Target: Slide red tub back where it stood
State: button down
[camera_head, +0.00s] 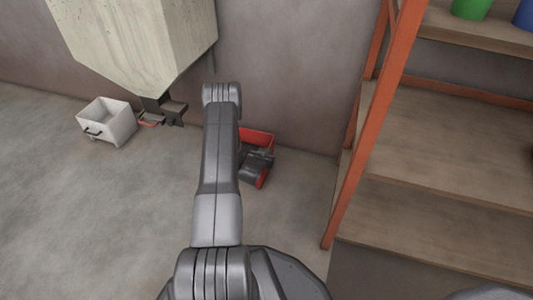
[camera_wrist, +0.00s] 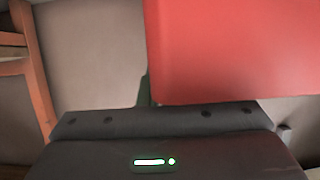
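The red tub (camera_head: 259,136) is on the floor near the back wall, right of the hopper. My arm and gripper cover much of it in the head view. In the wrist view, a plain red wall (camera_wrist: 236,52) of the tub fills the upper right, very close to the camera. My gripper (camera_head: 257,164) is at the near side of the tub. Its dark body spans the bottom of the wrist view, with a narrow dark piece (camera_wrist: 145,92) beside the tub's lower left edge. Its fingertips are hidden, so I cannot tell whether it grips the tub.
A pale hopper (camera_head: 135,40) with a dark outlet (camera_head: 165,110) hangs at the back left. A white tub (camera_head: 108,124) with a dark handle stands on the floor left of it. An orange-framed shelf (camera_head: 375,130) stands close on the right. The left floor is clear.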

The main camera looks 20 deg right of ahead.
jog(key=c, duration=1.6)
grip_release()
jog(key=shift+o, duration=0.2)
jog(key=p+v, duration=0.4)
jog(key=v, duration=1)
jog(key=shift+p, duration=0.4)
jog(key=shift+d, duration=0.15)
jog(key=b+x, duration=0.4)
jog(key=x, duration=0.8)
jog(key=shift+w+f, duration=0.2)
jog(key=shift+w+d+f+b, duration=0.15)
jog(key=shift+w+d+b, duration=0.25)
jog(key=shift+w+d, duration=0.05)
